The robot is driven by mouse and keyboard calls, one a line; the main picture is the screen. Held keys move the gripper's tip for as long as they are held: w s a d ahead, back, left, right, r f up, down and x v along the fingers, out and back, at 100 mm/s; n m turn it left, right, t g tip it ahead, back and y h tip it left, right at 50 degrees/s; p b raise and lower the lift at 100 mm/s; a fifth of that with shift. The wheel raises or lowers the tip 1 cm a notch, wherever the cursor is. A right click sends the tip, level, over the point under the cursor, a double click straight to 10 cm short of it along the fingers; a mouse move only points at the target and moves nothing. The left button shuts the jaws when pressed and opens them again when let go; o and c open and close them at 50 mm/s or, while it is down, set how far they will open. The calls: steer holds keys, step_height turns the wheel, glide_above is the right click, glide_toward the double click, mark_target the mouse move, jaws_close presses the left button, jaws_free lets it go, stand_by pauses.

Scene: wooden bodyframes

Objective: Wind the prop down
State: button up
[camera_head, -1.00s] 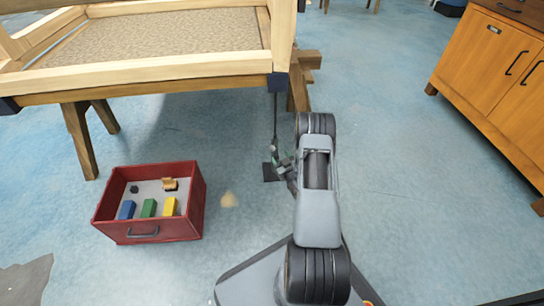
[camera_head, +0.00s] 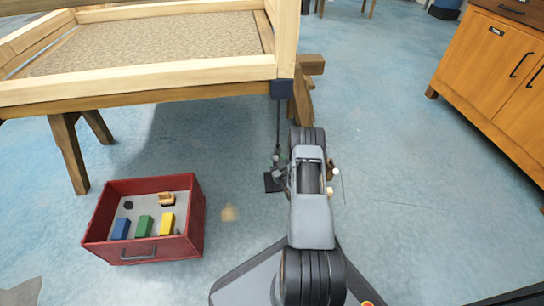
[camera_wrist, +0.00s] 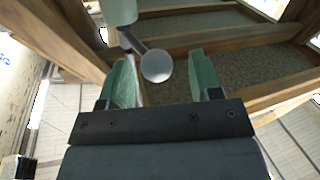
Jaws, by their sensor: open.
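The prop (camera_head: 278,125) is a thin dark upright rod on a dark square foot plate (camera_head: 272,182). It stands under the near right corner of the wooden frame (camera_head: 190,74). In the wrist view the prop's grey-green tube (camera_wrist: 119,10) shows at the top, with a short crank arm ending in a pale round knob (camera_wrist: 157,66). My gripper (camera_wrist: 165,72) is open, with green pads left and right of the knob. The knob appears nearer the left pad; I cannot tell its depth between them. In the head view my arm hides most of my gripper.
A red drawer box (camera_head: 190,246) with several coloured blocks stands on the floor at left. Wooden trestle legs (camera_head: 68,150) support the frame. A wooden cabinet (camera_head: 490,70) stands at the right. The blue floor between my arm and the cabinet is clear.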

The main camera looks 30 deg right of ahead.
steer(key=shift+w+d, duration=0.25)
steer(key=shift+w, duration=0.6)
steer(key=shift+c, duration=0.2)
steer(key=c, duration=0.5)
steer(key=shift+a, duration=0.1)
jaws_close()
